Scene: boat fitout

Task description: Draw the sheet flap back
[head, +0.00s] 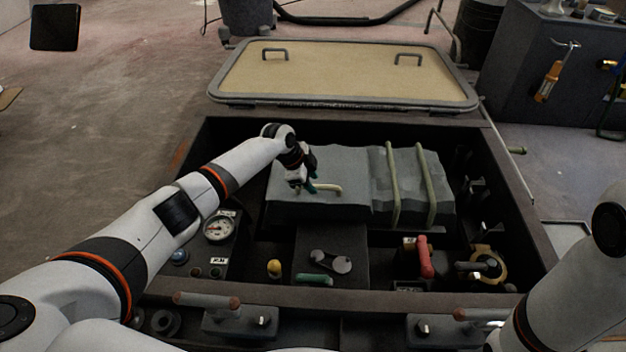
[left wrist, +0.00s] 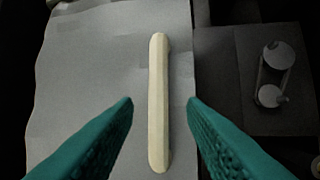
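The grey sheet (head: 335,165) lies over a block inside the open hatch. Its left part, the flap, lies flat and carries a cream bar-shaped handle (head: 327,188) near its front edge. In the left wrist view the handle (left wrist: 158,100) runs upright in the picture on the grey flap (left wrist: 95,80). My left gripper (head: 312,187) is over the flap at the handle. Its teal fingers (left wrist: 160,103) are apart, one on each side of the handle, with a gap to both. My right gripper is not in view; only part of my right arm shows at the right.
Two cream straps (head: 392,185) cross the sheet's right part. The hatch lid (head: 340,75) stands open behind. A gauge (head: 218,229), a red handle (head: 426,257), a yellow knob (head: 273,268) and a grey lever (head: 330,262) surround the block. The dark hatch rim (head: 350,299) encloses everything.

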